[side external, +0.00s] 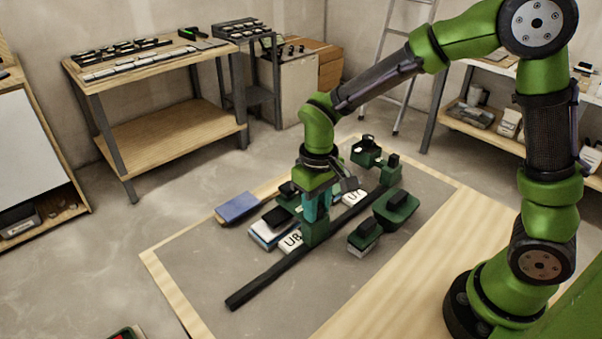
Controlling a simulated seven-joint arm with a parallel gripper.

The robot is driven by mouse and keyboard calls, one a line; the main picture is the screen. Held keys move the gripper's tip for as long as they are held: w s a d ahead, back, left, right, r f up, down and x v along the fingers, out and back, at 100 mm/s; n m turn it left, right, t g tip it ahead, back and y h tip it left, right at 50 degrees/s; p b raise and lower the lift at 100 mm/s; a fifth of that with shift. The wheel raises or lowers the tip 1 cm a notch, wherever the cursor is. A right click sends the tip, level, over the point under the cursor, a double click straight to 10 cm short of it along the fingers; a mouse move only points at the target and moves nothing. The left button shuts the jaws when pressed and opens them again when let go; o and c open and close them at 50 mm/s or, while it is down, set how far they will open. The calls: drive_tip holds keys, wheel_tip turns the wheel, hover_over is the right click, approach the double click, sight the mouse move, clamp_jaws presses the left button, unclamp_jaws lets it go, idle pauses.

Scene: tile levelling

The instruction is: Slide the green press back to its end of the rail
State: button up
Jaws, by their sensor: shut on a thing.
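The black rail (265,284) runs diagonally over the grey work surface, from lower left to upper right. The green press (316,232) stands upright on the rail, near the middle of its length. My gripper (317,207) is above it, pointing down and shut on its upper part. A teal part shows between the jaws, and the exact grip is partly hidden. A white tile marked U8 (290,243) lies left of the press, and one marked U7 (352,193) lies behind it to the right. A green block (391,172) stands by the rail's far upper-right end.
A blue block (238,207) lies on the left. White-and-blue stacked pieces (268,233) lie left of the press. Green pieces with black handles (395,211) stand right of the rail. The lower-left rail stretch is clear. The wooden border (168,290) edges the surface.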

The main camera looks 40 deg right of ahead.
drive_tip(key=a, duration=1.6)
drive_tip(key=shift+a, duration=0.4)
drive_tip(key=shift+w+r, duration=0.1)
drive_tip(key=o, duration=0.9)
drive_tip(key=shift+c, duration=0.2)
wheel_tip(320, 180, up, 7)
